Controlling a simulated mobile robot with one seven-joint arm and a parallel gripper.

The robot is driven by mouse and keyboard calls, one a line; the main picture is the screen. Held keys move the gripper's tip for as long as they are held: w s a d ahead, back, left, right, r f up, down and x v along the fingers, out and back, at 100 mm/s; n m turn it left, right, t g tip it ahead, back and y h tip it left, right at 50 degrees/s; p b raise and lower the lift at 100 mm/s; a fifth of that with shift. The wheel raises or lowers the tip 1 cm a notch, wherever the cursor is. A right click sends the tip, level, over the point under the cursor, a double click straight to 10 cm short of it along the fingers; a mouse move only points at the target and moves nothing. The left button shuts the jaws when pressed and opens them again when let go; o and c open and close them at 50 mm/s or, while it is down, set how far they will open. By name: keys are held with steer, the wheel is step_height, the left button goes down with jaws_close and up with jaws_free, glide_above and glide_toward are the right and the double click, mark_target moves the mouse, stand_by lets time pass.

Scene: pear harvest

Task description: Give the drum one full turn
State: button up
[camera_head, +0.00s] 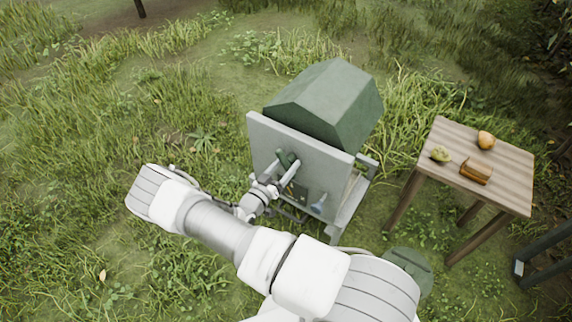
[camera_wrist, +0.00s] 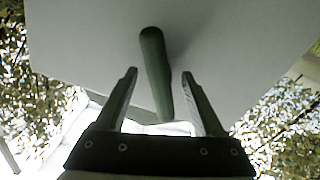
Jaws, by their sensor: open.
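The drum (camera_head: 325,105) is a dark green faceted body behind an upright grey panel (camera_head: 262,135) in the head view. A dark green crank handle (camera_head: 288,158) stands out from the front of the panel. In the wrist view the handle (camera_wrist: 154,55) points down and toward me, its lower end lying between my fingers. My gripper (camera_head: 283,172) is at the handle. In the wrist view my gripper (camera_wrist: 159,76) is open, with gaps on both sides of the handle. The crank's joint to the drum is hidden.
A wooden table (camera_head: 513,185) at the right holds a green pear (camera_head: 440,154), an orange-yellow fruit (camera_head: 486,140) and a brown block-like item (camera_head: 476,171). A round green object (camera_head: 408,268) lies low between table and arm. Grass is open at the left.

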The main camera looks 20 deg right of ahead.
steer(key=p+v, duration=0.1)
steer(key=v, duration=0.8)
steer(key=shift+s+a, duration=0.2)
steer(key=shift+a, duration=0.1)
